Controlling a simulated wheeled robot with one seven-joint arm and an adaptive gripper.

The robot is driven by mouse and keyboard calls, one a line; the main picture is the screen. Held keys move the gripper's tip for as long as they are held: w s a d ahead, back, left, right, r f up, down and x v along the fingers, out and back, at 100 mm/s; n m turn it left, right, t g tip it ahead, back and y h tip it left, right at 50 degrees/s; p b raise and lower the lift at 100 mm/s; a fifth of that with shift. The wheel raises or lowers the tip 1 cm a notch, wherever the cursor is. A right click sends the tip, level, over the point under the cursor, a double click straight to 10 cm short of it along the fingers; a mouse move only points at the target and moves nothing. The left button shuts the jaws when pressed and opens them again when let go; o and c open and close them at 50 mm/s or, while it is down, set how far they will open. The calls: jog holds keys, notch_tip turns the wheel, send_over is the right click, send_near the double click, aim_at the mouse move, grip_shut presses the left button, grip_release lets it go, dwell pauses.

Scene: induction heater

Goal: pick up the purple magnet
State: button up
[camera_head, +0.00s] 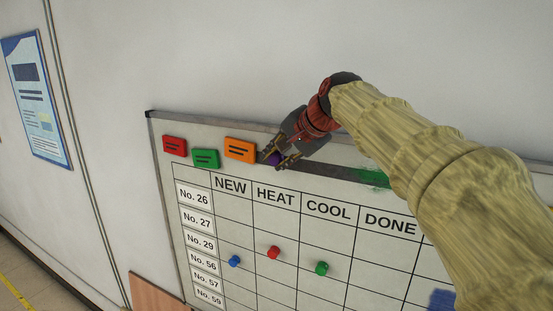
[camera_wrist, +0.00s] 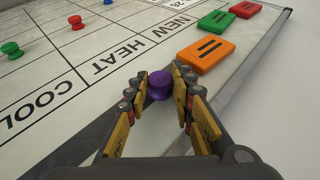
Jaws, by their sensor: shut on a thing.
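The purple magnet (camera_wrist: 159,85) is a small round knob between the fingertips of my gripper (camera_wrist: 160,90) in the wrist view. In the head view the purple magnet (camera_head: 275,158) shows as a small dark purple patch between the fingers of my gripper (camera_head: 276,160), near the board's top edge. My gripper is shut on it, with one finger on each side. Whether the magnet still touches the board I cannot tell.
The whiteboard (camera_head: 232,204) has a grid with NEW, HEAT, COOL and DONE columns. Blue (camera_head: 234,261), red (camera_head: 274,252) and green (camera_head: 321,268) round magnets sit in it. Red (camera_head: 175,145), green (camera_head: 206,159) and orange (camera_head: 240,149) blocks line the top left.

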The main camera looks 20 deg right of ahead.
aim_at(277, 129)
jog(key=shift+r, duration=0.1)
jog(key=shift+s+a+r+b, duration=0.1)
jog(key=shift+r+b, duration=0.2)
jog(key=shift+r, duration=0.25)
notch_tip(277, 129, up, 6)
jog(key=s+a+b, duration=0.5)
jog(key=s+a, duration=1.2)
jog(key=s, duration=0.3)
jog(key=shift+a+f+b, duration=0.15)
jog(key=shift+a+b, duration=0.15)
jog(key=shift+a, duration=0.05)
